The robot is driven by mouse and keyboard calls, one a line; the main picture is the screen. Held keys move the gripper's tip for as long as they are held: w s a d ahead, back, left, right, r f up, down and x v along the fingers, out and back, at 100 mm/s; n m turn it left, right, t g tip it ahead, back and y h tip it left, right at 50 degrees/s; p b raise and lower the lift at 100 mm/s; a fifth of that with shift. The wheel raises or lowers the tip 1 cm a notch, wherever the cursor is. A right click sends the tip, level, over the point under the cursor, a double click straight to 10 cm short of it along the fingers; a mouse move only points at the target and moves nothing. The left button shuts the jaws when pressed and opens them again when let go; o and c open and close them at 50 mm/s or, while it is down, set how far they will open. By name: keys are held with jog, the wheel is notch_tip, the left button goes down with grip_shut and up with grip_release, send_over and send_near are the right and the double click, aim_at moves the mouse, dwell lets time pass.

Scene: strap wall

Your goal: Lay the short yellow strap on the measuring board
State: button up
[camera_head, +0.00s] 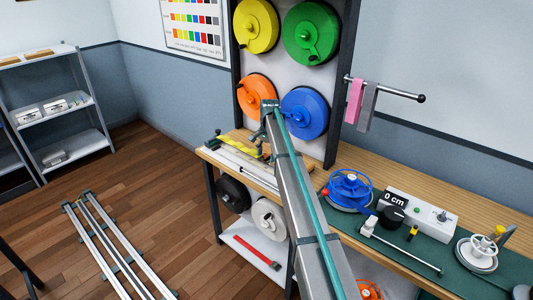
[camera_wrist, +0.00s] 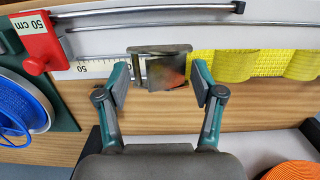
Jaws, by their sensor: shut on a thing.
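The yellow strap (camera_wrist: 245,66) runs wavy to the right from a dark metal buckle (camera_wrist: 160,70) in the wrist view. My gripper (camera_wrist: 160,78) is shut on the buckle, with one finger at each side. The strap also shows in the head view (camera_head: 238,146), near the back of the bench left of my arm. The white measuring board (camera_wrist: 100,42) passes behind the buckle, with a scale marked 50 near it; in the head view its pale strip (camera_head: 250,168) lies along the bench. I cannot tell whether the strap touches the board.
A red block marked 50 cm (camera_wrist: 40,42) stands at the left of the wrist view, beside a blue reel (camera_wrist: 18,108). Coloured reels hang above the bench, including an orange one (camera_head: 257,95) and a blue one (camera_head: 305,112). A control box (camera_head: 420,212) stands on the right.

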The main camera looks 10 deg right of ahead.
aim_at(266, 176)
jog(key=shift+f+b, duration=1.4)
jog(key=shift+f, duration=3)
jog(key=o, duration=1.4)
jog(key=shift+o, duration=0.2)
jog(key=shift+r, duration=0.1)
jog(key=r, duration=0.8)
jog(key=d+r, duration=0.1)
jog(key=r, duration=0.2)
jog(key=shift+w+r, duration=0.35)
jog(key=shift+r, duration=0.05)
jog(key=shift+a, duration=0.1)
